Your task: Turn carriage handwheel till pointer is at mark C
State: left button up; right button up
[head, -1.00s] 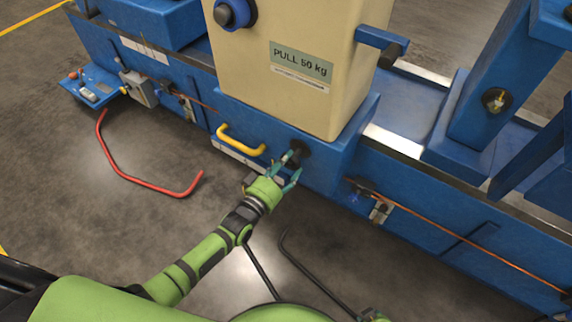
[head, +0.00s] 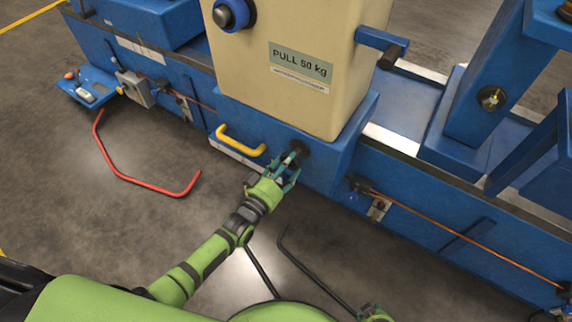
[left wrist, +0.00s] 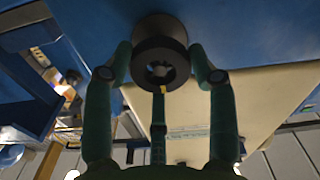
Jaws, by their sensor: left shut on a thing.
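The carriage handwheel is a small dark round knob (head: 303,149) on the blue front of the carriage, below the cream housing. My left gripper (head: 290,166) reaches up to it from the floor side, and its teal fingers are shut on it. In the left wrist view the handwheel is a black ring (left wrist: 160,52) with a hollow middle and a small yellow mark at its lower edge. The fingers of my left gripper (left wrist: 160,75) lie on both sides of it. I cannot make out the pointer or mark C.
A yellow handle (head: 240,141) sits just left of the handwheel. The cream housing (head: 290,90) reads "PULL 50 kg". A red bent bar (head: 150,186) and a black bent bar (head: 310,270) are over the floor. A small control panel (head: 88,88) is at far left.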

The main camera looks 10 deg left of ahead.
pick_arm(q)
jog(key=o, duration=1.4)
jog(key=shift+o, duration=0.2)
pick_arm(e)
jog(key=shift+s, duration=0.2)
jog(key=shift+s+f, duration=0.1)
pick_arm(q)
jog(key=p+v, duration=0.1)
jog(key=v, duration=0.2)
jog(key=shift+s+a+p, duration=0.1)
jog(key=shift+s+p, duration=0.15)
jog(key=shift+p, duration=0.1)
pick_arm(e)
jog(key=shift+r, duration=0.9)
pick_arm(q)
jog(key=p+v, duration=0.2)
jog(key=v, duration=0.4)
pick_arm(e)
notch_tip(320, 180, up, 2)
jog(key=shift+r, duration=0.1)
